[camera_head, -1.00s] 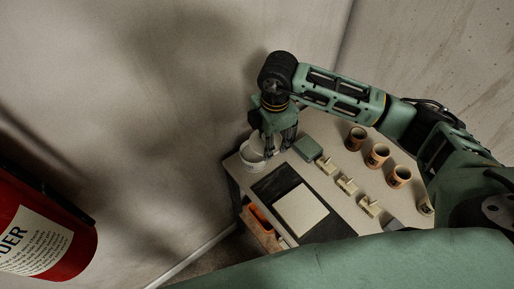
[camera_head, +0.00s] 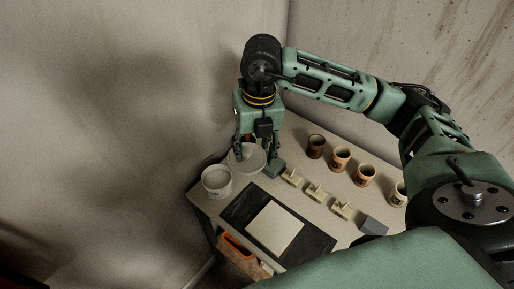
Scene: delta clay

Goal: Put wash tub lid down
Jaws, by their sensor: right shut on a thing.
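The wash tub (camera_head: 217,182) is a small whitish round pot at the far left corner of the table, and its top is open. My right gripper (camera_head: 254,158) points down just right of the tub. It is shut on the wash tub lid (camera_head: 246,157), a pale round disc beside the tub. I cannot tell whether the lid touches the table. My left gripper is not in view.
The table (camera_head: 330,222) carries a dark mat (camera_head: 240,211) with a pale square slab (camera_head: 275,228). A green block (camera_head: 277,169) is close to the right gripper. Several small beige blocks, brown cups (camera_head: 340,158) and a grey block (camera_head: 373,226) stand farther right.

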